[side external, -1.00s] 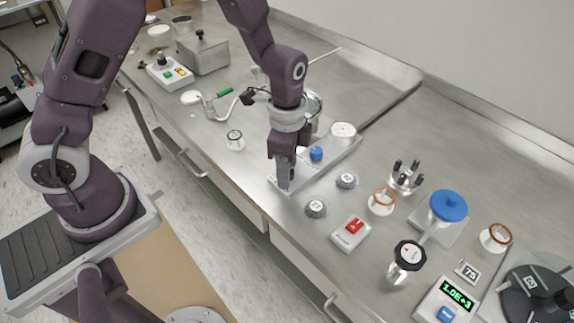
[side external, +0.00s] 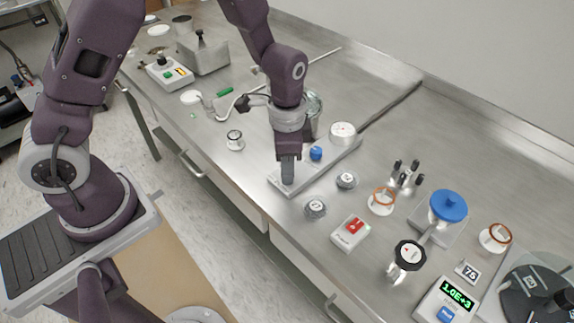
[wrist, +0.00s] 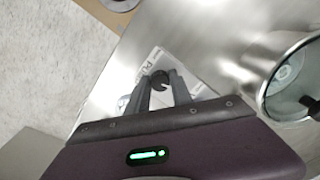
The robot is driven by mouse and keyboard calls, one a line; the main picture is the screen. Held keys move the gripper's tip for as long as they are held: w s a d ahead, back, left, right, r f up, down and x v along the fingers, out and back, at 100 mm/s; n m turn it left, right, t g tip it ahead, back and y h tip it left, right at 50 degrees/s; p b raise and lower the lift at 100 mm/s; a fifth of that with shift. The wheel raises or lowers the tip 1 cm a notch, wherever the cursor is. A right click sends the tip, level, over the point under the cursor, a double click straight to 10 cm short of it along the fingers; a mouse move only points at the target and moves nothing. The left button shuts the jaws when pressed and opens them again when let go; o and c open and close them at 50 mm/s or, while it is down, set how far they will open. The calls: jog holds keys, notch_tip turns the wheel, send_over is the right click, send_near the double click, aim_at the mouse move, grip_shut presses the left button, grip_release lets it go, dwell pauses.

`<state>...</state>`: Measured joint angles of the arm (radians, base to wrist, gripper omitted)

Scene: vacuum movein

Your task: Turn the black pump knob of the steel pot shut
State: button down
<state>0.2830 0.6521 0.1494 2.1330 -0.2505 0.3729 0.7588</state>
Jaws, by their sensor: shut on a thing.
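The black pump knob (wrist: 159,77) sits on a pale plate with partly readable lettering in the wrist view. My gripper (wrist: 160,84) is shut on the knob, with one finger on each side of it. In the side view my gripper (side external: 287,182) points straight down at the near end of a pale base plate (side external: 296,176) and hides the knob. The steel pot (wrist: 292,82), round with a clear top, shows at the right of the wrist view. In the side view it is mostly hidden behind my wrist (side external: 315,104).
A blue knob (side external: 316,153) and a white round gauge (side external: 342,130) stand close behind my gripper. Two small dials (side external: 316,208) (side external: 346,180) and a box with a red switch (side external: 351,232) are to the right. A small jar (side external: 235,140) stands left, with bare steel around it.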

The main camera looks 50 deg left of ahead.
jog(key=n, duration=1.1)
jog(key=shift+d, duration=0.1)
jog(key=shift+n, duration=1.8)
jog(key=c, duration=1.1)
grip_release()
notch_tip(320, 180, up, 7)
jog(key=shift+r, duration=0.1)
